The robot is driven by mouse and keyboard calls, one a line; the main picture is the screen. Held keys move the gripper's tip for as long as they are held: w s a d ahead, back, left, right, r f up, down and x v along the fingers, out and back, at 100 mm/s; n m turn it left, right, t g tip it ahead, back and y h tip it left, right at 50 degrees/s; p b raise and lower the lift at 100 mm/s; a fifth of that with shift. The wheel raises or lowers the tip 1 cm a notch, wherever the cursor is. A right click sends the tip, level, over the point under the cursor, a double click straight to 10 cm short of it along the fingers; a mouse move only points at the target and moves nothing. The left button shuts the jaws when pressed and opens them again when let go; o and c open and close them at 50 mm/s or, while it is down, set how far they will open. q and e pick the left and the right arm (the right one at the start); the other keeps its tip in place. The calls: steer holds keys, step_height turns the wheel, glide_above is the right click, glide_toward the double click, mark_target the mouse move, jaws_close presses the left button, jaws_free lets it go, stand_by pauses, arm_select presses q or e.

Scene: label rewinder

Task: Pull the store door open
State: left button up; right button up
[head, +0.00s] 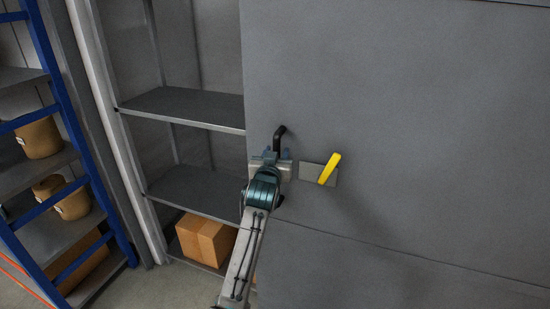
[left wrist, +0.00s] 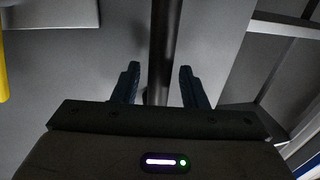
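The store door (head: 400,110) is a large flat grey panel filling the right of the head view. A dark bar handle (head: 279,138) stands near its left edge and shows as a dark vertical bar (left wrist: 164,45) in the left wrist view. My left gripper (head: 270,157) is at the handle. In the left wrist view its two blue fingers (left wrist: 159,85) are spread, one on each side of the bar, with a gap on both sides. A yellow lever (head: 329,169) on a grey plate sits right of the handle, tilted. My right gripper is not in view.
Grey shelves (head: 190,107) show left of the door's edge, with a cardboard box (head: 205,240) on the lowest. A blue-framed rack (head: 70,125) with brown containers (head: 40,138) stands at the far left. Some floor (head: 140,286) is clear at the bottom left.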

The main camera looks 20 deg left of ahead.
arm_select(q)
steer(key=s+d+b, duration=0.1)
steer(key=s+b, duration=0.2)
steer(key=s, duration=0.7)
steer(key=shift+s, duration=0.3)
steer(key=shift+d, duration=0.1)
